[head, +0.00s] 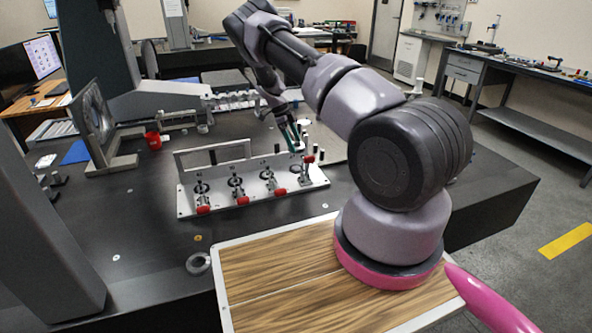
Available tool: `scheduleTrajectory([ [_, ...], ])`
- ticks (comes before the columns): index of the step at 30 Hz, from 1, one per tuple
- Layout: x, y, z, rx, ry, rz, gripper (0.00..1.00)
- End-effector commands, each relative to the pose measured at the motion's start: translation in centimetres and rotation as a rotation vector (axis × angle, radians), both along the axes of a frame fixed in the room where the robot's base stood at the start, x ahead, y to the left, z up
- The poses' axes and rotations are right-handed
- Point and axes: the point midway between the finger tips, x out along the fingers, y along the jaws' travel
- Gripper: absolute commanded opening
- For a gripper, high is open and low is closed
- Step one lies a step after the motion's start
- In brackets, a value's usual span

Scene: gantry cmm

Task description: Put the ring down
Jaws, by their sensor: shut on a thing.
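My gripper (296,135) is at the far end of my arm, over the back right part of a light metal fixture plate (222,204). It is shut on the ring, which is small here and mostly hidden by the fingers. A dark green edge shows at the fingertips. I cannot tell whether the ring touches anything below it. The plate carries several clamps with red handles (242,200) and dark round seats.
A separate grey ring-shaped part (198,263) lies on the dark table (140,235), beside the wood-topped board (270,272). Table room is clear left of the plate.

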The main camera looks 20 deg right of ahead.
Motion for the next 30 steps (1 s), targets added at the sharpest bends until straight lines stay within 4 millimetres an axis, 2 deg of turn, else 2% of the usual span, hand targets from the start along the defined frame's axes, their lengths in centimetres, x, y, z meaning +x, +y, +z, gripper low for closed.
scheduleTrajectory([
  [3,0.9,-0.8,-0.1,0.002,-0.003,-0.210,0.00],
  [9,1.4,-0.8,-0.5,0.001,-0.001,-0.407,0.00],
  [18,1.4,-0.8,-5.4,0.003,-0.001,-0.423,0.00],
  [23,1.5,-0.7,-6.5,0.003,-0.002,-0.421,0.00],
  [30,1.4,-0.7,-9.6,0.004,-0.001,-0.420,0.00],
])
